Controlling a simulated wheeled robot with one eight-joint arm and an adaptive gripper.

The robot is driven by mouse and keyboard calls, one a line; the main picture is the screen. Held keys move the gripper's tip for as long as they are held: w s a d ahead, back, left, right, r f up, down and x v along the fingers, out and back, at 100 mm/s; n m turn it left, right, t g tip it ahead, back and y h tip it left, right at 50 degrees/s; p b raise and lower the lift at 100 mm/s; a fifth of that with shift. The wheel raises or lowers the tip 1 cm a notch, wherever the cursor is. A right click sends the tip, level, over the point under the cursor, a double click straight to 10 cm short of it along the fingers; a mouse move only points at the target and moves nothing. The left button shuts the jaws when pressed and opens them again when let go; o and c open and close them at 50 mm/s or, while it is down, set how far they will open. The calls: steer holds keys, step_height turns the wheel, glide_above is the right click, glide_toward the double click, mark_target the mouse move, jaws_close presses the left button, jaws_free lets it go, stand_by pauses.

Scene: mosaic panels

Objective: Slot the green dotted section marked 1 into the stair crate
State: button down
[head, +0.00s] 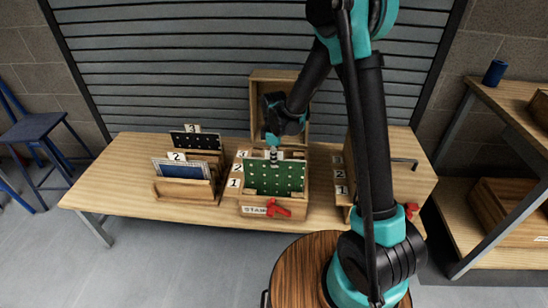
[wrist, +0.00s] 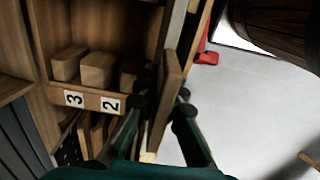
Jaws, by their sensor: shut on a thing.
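The green dotted panel (head: 275,178) stands about upright at the front of the stair crate (head: 258,203), with its dotted face toward the head camera. My gripper (head: 275,151) is above it, shut on its top edge. In the wrist view my gripper (wrist: 162,115) pinches the panel (wrist: 168,95), which shows nearly edge-on. The crate has labels 3, 2 and 1 down its left side in the head view. The panel's lower edge is close behind the crate's front board; I cannot tell whether it sits in the slot. Label 1 is hidden in the wrist view.
A rack (head: 190,190) at left holds a black dotted panel (head: 195,141) marked 3 and a blue panel (head: 182,169) marked 2. A red clamp (head: 278,208) is on the crate's front. Another wooden crate (head: 342,196) stands at right. The table's left end is clear.

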mark_target(274, 169)
steer(key=shift+f, duration=2.5)
steer(key=c, duration=1.6)
jaws_free()
steer(key=shift+o, duration=0.2)
step_height(274, 169, up, 12)
steer(key=shift+f, duration=0.1)
